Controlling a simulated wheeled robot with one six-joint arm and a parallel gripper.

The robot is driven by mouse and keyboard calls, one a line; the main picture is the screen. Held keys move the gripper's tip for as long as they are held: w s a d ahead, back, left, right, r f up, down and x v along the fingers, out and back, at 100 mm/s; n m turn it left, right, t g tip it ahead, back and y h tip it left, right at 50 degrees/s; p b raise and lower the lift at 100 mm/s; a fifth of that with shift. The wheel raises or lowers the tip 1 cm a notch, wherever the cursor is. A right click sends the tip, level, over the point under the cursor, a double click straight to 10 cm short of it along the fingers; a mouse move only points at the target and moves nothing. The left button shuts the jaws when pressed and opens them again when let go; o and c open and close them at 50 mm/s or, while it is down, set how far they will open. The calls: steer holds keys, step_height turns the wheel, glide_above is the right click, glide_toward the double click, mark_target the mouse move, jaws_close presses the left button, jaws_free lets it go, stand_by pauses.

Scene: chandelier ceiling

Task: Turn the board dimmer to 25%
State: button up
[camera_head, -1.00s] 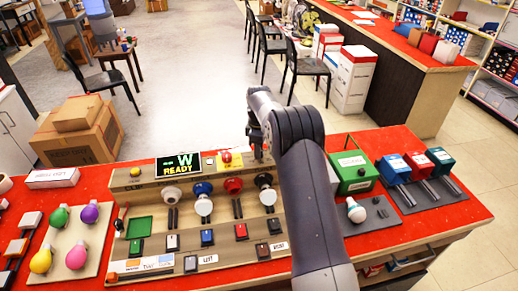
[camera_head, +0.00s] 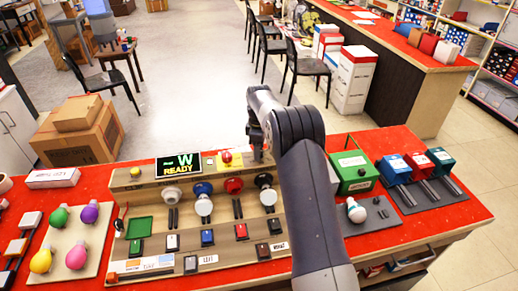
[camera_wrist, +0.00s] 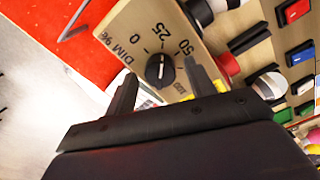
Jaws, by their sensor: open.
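The board dimmer is a round black knob (camera_wrist: 160,71) on a beige panel (camera_wrist: 128,32) marked "DIM %", with 0, 25, 50 and 100 around it. The light mark on the knob points roughly toward the 25. My gripper (camera_wrist: 159,73) is open in the wrist view, with one dark finger on each side of the knob. I cannot tell whether the fingers touch it. In the head view my gripper (camera_head: 258,152) is at the back edge of the board (camera_head: 130,185), mostly behind my arm. The dimmer is hidden there.
The board carries a display (camera_head: 179,165) reading "W READY", a red button (camera_head: 227,157), several bulb sockets and several switches. A green box (camera_head: 352,172) and a white bulb (camera_head: 356,212) stand to the right.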

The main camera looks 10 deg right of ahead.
step_height(320, 180, up, 10)
steer(key=b, duration=0.1)
steer(key=shift+r, duration=0.25)
steer(key=shift+f, duration=0.1)
step_height(320, 180, down, 11)
steer(key=shift+r+p, duration=0.15)
steer(key=shift+p, duration=0.5)
steer(key=shift+m, duration=0.3)
